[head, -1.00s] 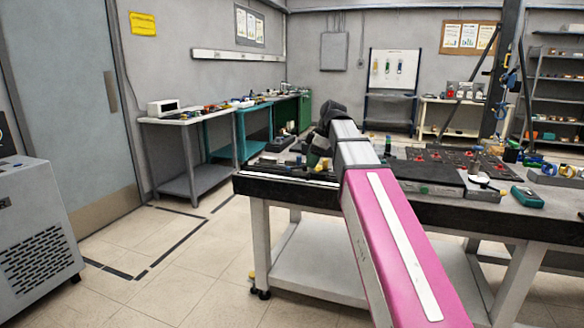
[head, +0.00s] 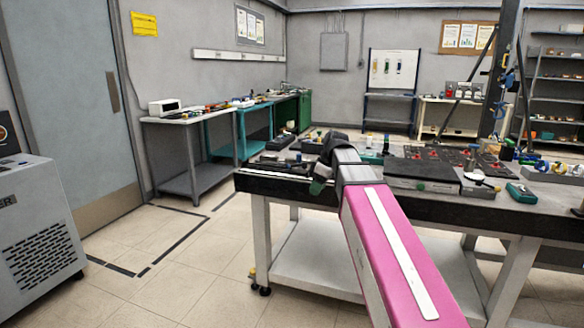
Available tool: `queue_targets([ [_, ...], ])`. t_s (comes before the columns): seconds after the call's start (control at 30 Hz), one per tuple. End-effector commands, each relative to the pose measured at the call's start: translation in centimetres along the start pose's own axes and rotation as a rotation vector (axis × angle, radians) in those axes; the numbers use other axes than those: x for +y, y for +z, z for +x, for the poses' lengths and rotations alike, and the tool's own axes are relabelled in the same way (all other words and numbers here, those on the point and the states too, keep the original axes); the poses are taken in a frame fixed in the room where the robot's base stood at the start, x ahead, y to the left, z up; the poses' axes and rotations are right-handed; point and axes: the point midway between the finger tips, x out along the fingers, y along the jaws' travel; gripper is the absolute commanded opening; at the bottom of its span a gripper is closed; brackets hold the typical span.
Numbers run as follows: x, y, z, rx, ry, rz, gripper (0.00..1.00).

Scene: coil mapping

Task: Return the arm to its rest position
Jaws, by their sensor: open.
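My arm (head: 390,240), pink with a white stripe, reaches forward from the bottom of the head view across the near edge of the workbench (head: 420,208). Its dark wrist bends down at the far end.
The bench holds a dark flat block (head: 424,173), a teal meter (head: 522,193) and several small parts. A grey cabinet unit (head: 38,225) stands at the left. The floor (head: 190,265) between the cabinet unit and bench is clear.

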Motion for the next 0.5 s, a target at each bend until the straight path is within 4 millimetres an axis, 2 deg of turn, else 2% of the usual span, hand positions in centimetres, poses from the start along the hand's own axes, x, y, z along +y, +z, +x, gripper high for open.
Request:
queue_targets([
  [0.2, -0.3, 4.9, 6.7, -0.054, 0.028, 0.248, 0.52],
  [0.5, -1.8, 12.0, 15.2, -0.127, 0.096, 0.600, 0.52],
])
